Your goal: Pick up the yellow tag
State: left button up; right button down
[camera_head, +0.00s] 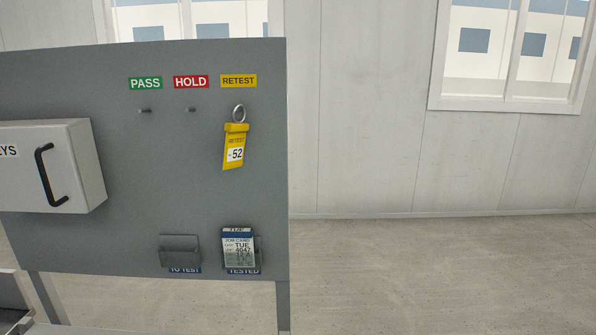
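The yellow tag (235,147) hangs by a metal ring (239,113) on the grey board, below the yellow RETEST label (239,81). It tilts slightly and carries a white patch reading 52. The peg behind the ring is hidden. Neither of my grippers shows in the head view.
Bare pegs sit under the PASS (145,83) and HOLD (191,82) labels. A grey key box (75,165) with a black handle juts out at left. Below are an empty TO TEST holder (180,250) and a card (239,247) in the TESTED holder. Floor (440,270) at right is clear.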

aim_at(235, 142)
jog(key=l+u, duration=0.15)
jog(key=l, duration=1.95)
